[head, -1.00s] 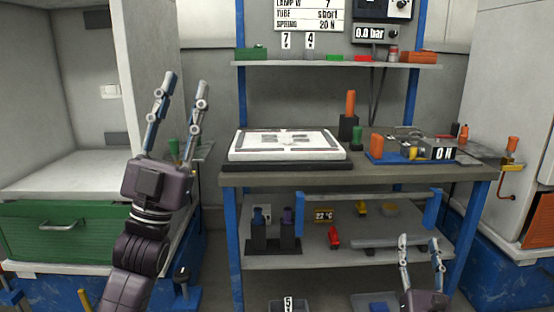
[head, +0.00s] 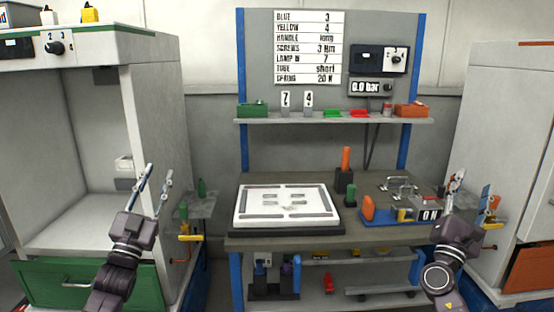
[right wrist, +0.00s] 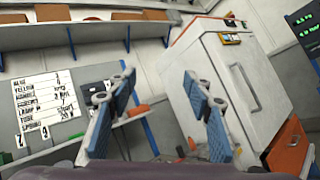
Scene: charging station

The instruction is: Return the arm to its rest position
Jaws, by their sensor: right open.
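My left gripper (head: 153,190) is raised in front of the left cabinet in the head view. Its two fingers stand apart, with nothing between them. My right gripper (head: 470,192) is raised at the right end of the workbench in the head view, in front of part of the blue fixture. It also shows in the right wrist view (right wrist: 165,110), where its blue-padded fingers are spread wide and nothing is held between them.
The workbench (head: 385,237) stands ahead with a white tray (head: 285,205), a blue fixture (head: 400,214) and an orange-handled tool (head: 346,160). A shelf (head: 330,121) is above. Cabinets flank both sides; the left one's green drawer (head: 85,283) is at the lower left.

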